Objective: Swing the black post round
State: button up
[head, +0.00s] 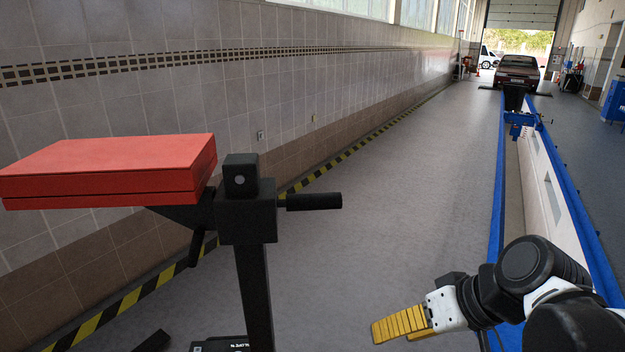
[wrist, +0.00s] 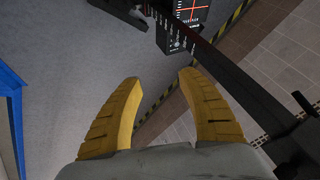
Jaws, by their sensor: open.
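The black post (head: 257,290) stands upright left of centre in the head view. It carries a black block with a short handle (head: 313,202) pointing right and a red box-like head (head: 110,170) reaching left. In the wrist view a dark bar (wrist: 228,70), which seems to be the post, runs diagonally past the right finger. My gripper (head: 402,326) is at the lower right of the post in the head view, with yellow fingers pointing left and apart from it. In the wrist view my gripper (wrist: 157,88) is open, with nothing between its fingers.
A black base unit (head: 222,345) shows at the post's foot, cut off by the frame. A tiled wall (head: 120,100) with a yellow-black floor stripe (head: 130,297) runs along the left. A blue-edged pit (head: 497,200) lies at the right. The grey floor between is clear.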

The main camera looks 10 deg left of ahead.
jog(key=w+a+r+n+g+y+p, duration=0.2)
jog(key=w+a+r+n+y+p, duration=0.15)
jog(key=r, duration=0.25)
jog(key=w+a+r+n+g+y+p, duration=0.25)
jog(key=w+a+r+n+y, duration=0.2)
jog(key=r, duration=0.25)
jog(key=n+g+y+p, duration=0.3)
jog(key=n+g+p, duration=0.1)
jog(key=n, duration=0.2)
send_near(290, 210)
jog(key=x, duration=0.6)
jog(key=w+x, duration=0.1)
jog(key=x, duration=0.3)
jog(key=shift+a+r, duration=0.2)
grip_shut()
